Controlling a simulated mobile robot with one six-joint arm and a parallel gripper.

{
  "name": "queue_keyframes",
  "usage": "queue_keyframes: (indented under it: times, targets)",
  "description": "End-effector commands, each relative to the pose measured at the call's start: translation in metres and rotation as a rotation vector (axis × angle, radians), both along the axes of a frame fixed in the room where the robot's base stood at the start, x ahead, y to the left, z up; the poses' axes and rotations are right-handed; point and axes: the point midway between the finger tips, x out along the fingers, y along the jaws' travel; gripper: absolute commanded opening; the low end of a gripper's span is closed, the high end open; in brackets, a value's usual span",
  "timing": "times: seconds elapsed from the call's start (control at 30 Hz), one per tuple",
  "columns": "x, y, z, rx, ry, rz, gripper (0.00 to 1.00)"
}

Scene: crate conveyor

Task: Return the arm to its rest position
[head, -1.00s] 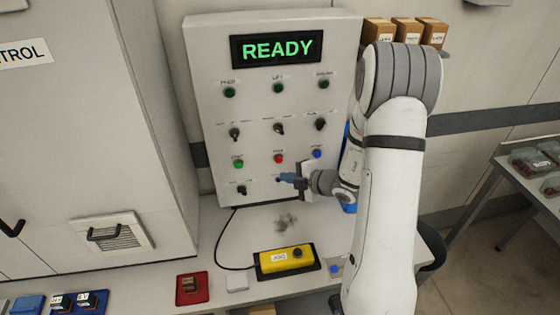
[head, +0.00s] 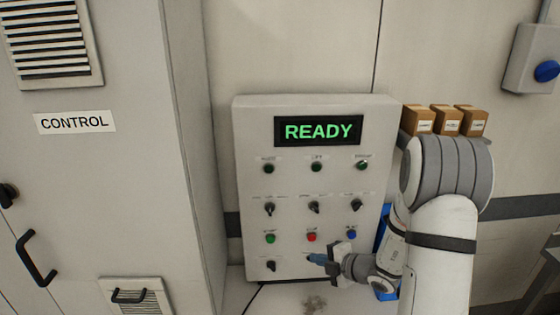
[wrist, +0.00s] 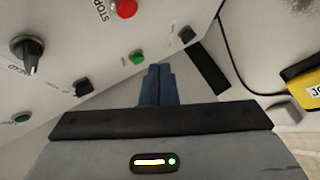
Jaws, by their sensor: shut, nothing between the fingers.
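My gripper (head: 316,258) is in front of the lower part of the control panel (head: 246,170), below the red button (head: 311,237). In the wrist view its blue fingers (wrist: 157,88) are together with nothing between them. My white arm reaches down the right side of the head view and bends left to the panel. The panel display (head: 318,131) reads READY in green. Whether the fingertips touch the panel cannot be told.
A tall grey cabinet labelled CONTROL (head: 75,122) stands at the left. Several small cardboard boxes (head: 446,120) sit on a shelf behind my arm. The wrist view shows part of a yellow box (wrist: 303,88) on the bench at right. A blue knob (head: 546,71) is on the right wall.

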Motion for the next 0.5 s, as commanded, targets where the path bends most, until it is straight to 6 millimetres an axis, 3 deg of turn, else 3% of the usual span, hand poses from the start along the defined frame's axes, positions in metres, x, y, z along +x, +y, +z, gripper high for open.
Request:
queue_keyframes:
  times: [0.17, 0.3, 0.5]
  targets:
    - [-0.036, 0.043, 0.05, -0.307, -0.283, 0.408, 0.0]
    - [-0.085, 0.073, 0.085, -0.619, -0.613, 0.844, 0.0]
    - [-0.156, 0.084, 0.115, -1.02, -1.114, 1.473, 0.0]
